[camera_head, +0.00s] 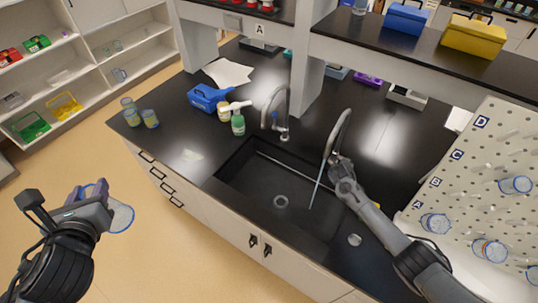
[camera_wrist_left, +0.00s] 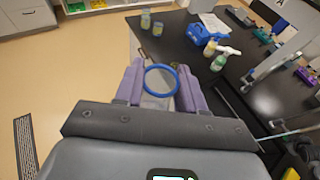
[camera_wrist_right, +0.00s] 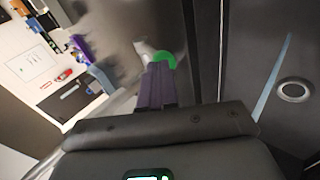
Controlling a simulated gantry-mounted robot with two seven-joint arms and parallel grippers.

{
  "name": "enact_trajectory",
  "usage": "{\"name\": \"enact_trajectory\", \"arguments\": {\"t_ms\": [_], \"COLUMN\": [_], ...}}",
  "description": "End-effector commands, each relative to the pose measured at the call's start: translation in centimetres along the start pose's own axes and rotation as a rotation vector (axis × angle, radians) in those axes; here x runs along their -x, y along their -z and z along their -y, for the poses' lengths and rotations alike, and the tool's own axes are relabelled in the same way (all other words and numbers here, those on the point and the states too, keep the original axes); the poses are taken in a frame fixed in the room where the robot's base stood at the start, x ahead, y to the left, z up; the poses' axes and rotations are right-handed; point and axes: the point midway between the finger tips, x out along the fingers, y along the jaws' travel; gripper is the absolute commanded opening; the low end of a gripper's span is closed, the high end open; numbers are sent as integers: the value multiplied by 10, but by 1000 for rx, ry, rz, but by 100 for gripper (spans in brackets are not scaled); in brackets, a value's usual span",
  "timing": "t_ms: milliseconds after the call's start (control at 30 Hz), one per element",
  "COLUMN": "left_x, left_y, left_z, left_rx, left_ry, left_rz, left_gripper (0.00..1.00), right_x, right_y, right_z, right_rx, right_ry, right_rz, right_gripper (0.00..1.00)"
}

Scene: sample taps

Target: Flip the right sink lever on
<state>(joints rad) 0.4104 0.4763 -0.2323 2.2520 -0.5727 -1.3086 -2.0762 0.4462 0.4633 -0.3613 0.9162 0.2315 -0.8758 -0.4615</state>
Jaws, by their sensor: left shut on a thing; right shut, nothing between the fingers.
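The right tap (camera_head: 341,128) arches over the black sink (camera_head: 236,180). A thin blue stream (camera_head: 318,185) runs from its spout into the basin; the stream also shows in the right wrist view (camera_wrist_right: 272,78). My right gripper (camera_head: 340,165) is shut and empty at the right tap's base, hiding most of its lever. In the right wrist view a green part (camera_wrist_right: 167,58), probably the lever's end, is right at my fingertips; I cannot tell if they touch. My left gripper (camera_head: 101,203) is shut on a clear blue-rimmed beaker (camera_wrist_left: 162,81), out over the floor left of the counter.
The left tap (camera_head: 288,103) stands beside the right one. A green-labelled bottle (camera_head: 238,125), a blue box (camera_head: 205,98) and two beakers (camera_head: 149,118) are on the counter to the left. A pegboard (camera_head: 480,150) with glassware stands at the right.

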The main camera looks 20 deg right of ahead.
Motion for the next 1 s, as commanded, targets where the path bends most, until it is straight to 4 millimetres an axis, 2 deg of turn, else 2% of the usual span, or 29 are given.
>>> {"name": "enact_trajectory", "arguments": {"t_ms": [567,767,1000], "left_x": [1,6,18], "left_y": [-2,-17,-48], "left_z": [0,0,0], "left_rx": [0,0,0], "left_ry": [0,0,0], "left_rz": [0,1,0], "left_gripper": [0,0,0], "right_x": [2,14,39], "right_y": [0,1,3], "right_z": [0,-1,-2], "right_rx": [1,2,4], "right_ry": [1,2,2], "right_rz": [0,-1,-3], "right_gripper": [0,0,0]}}
